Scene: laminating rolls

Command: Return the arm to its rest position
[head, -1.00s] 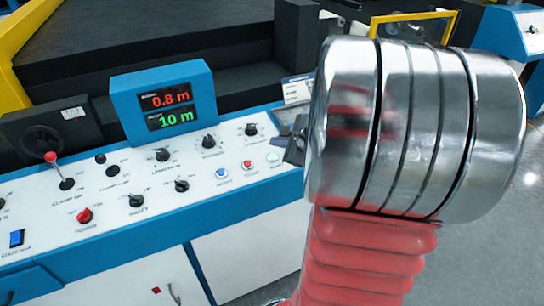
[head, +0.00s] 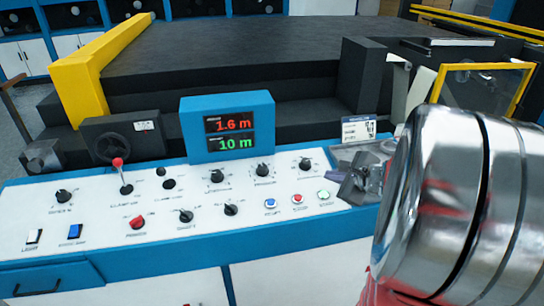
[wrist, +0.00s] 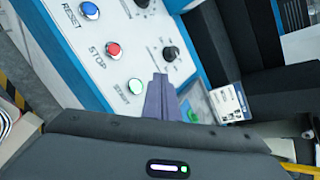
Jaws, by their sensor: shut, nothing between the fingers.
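A blue display box (head: 228,125) reads 1.6 m in red over 10 m in green. Knobs, a red-tipped lever (head: 119,170) and a red STOP button (wrist: 113,49) stand on the panel. Behind are a dark machine bed (head: 230,50) and a yellow-framed guard (head: 485,90).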

